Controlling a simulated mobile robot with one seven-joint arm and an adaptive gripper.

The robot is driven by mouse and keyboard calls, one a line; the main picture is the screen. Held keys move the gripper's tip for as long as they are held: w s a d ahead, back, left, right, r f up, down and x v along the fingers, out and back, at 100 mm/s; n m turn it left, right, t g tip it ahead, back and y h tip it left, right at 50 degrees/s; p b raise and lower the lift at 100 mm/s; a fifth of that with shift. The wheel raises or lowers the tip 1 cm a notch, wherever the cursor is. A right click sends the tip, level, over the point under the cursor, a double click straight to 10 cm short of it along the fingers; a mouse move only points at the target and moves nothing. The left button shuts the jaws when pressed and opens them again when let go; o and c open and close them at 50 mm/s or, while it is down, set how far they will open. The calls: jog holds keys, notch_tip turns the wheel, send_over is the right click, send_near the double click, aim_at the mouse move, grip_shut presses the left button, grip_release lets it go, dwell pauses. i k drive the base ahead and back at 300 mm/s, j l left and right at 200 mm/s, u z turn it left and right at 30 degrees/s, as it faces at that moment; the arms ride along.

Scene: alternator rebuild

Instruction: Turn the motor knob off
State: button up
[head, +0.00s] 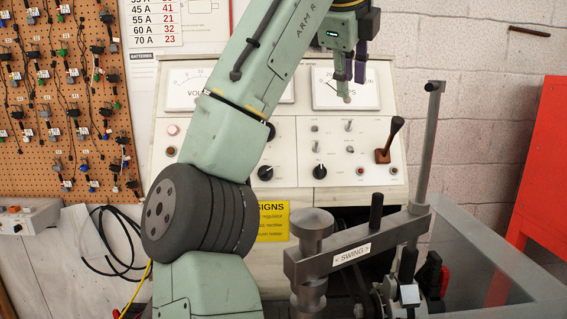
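The pale control panel (225,140) stands against the wall and carries gauges, switches and several black knobs. One black knob (320,171) sits at lower centre right, and another (265,173) sits to its left. A third dark knob shows partly behind my arm. I cannot read a label that tells which one is the motor knob. My gripper (350,78) hangs fingers down in front of the amps gauge (375,93), above the switches and apart from the knobs. Its fingers are seen edge-on, so their opening is unclear. I see nothing held in it.
A grey post (428,140) and the swing arm (345,250) stand in front, lower right. An orange-red board (545,170) is at far right. A pegboard (60,100) with leads hangs left.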

aim_at(265, 172)
jog(key=k+j, duration=0.25)
jog(key=k, duration=0.2)
jog(key=k+j, duration=0.25)
jog(key=k, duration=0.15)
